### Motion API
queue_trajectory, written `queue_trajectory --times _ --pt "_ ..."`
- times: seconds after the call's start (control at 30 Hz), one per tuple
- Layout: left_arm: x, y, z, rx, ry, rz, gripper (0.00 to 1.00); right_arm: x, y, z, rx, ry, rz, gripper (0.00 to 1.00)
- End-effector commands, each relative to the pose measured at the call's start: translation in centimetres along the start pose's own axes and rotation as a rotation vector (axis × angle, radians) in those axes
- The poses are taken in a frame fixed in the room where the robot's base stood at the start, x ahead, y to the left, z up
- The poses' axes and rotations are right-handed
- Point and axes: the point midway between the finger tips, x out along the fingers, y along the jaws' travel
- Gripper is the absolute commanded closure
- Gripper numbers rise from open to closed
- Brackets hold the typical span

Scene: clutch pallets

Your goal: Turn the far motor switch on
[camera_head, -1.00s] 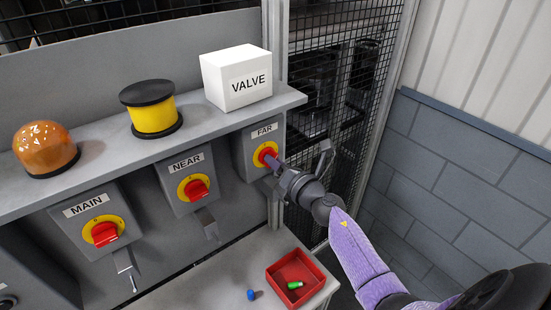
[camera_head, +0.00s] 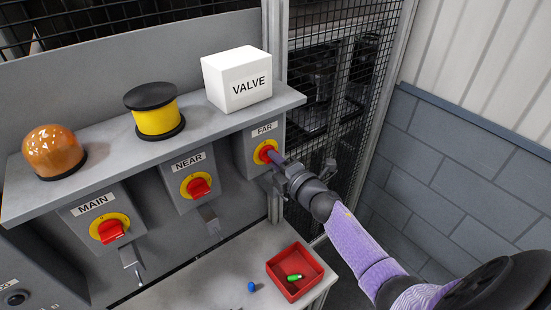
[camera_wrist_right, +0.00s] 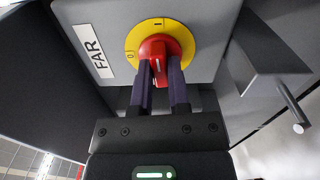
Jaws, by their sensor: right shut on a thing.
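The far motor switch is a grey box labelled FAR with a yellow round plate (camera_wrist_right: 187,45) and a red knob (camera_wrist_right: 158,62). It is at the right end of the panel in the head view (camera_head: 262,146). My right gripper (camera_wrist_right: 161,82) is shut on the red knob, one finger on each side of it. In the right wrist view the plate's "I" mark is at the top and the "0" at the left. The knob's grip runs roughly up and down there, in line with the "I". My left gripper is not in view.
The NEAR switch (camera_head: 196,186) and MAIN switch (camera_head: 110,230) sit to the left. On the shelf stand a white VALVE box (camera_head: 238,82), a yellow-black cylinder (camera_head: 157,114) and an orange dome (camera_head: 54,150). A red tray (camera_head: 302,290) holds a green piece; a blue piece (camera_head: 252,286) lies beside it.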

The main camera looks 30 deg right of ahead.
Motion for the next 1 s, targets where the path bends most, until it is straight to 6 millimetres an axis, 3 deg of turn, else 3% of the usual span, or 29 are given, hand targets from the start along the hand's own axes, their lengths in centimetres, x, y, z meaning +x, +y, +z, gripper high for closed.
queue_trajectory --times 0.77,0.8,0.93,1.0 --pt "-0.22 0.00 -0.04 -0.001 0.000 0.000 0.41 -0.02 -0.07 0.02 0.094 -0.001 -0.001 1.00" --pt "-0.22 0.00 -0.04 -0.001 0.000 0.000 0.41 -0.02 -0.07 0.02 0.094 -0.001 -0.001 0.75" --pt "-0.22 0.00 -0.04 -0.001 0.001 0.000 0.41 -0.02 -0.06 0.01 0.093 -0.001 -0.001 0.48" --pt "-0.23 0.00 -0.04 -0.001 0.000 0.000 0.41 -0.01 -0.05 0.01 0.093 0.000 -0.001 0.44"
